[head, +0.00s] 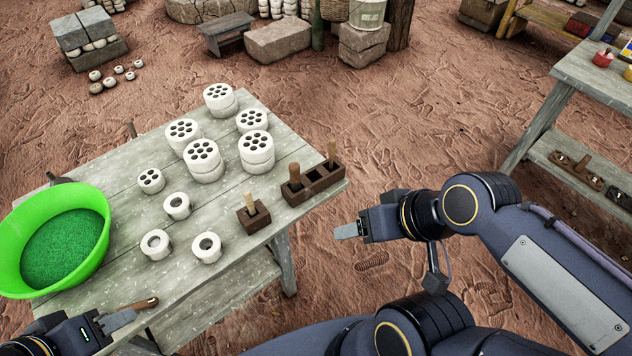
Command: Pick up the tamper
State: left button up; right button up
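A dark wooden block with an upright pale handle, which looks like the tamper (253,216), stands on the table near its right front edge. Beside it is a dark wooden mould (315,182) with square cells and two upright wooden handles. My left gripper (117,320) is at the bottom left, low by the table's front edge and well away from the block. A wooden-handled tool (140,304) shows right beside its fingertips; I cannot tell if they touch. My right gripper (348,231) is over the ground, right of the table and apart from everything. Its finger opening is not clear.
The grey plank table (130,235) holds several white holed cylinders, some stacked, and white rings. A bright green basin (95,198) of green grains sits at its left. A second table (590,75) stands at the right. Bare reddish ground lies between the tables.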

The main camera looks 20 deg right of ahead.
aim_at(294, 167)
jog(key=z, duration=0.65)
jog(key=u, duration=1.4)
jog(key=z, duration=1.4)
jog(key=i+l, duration=0.25)
jog(key=l, duration=0.15)
jog(key=i+l, duration=0.25)
jog(key=l, duration=0.2)
jog(key=l+u, duration=0.1)
jog(key=u, duration=0.35)
jog(key=i+l+u, duration=0.1)
jog(key=u, duration=0.3)
jog(key=l+u, duration=0.1)
jog(key=u, duration=0.35)
jog(key=l+u, duration=0.15)
jog(key=u, duration=0.3)
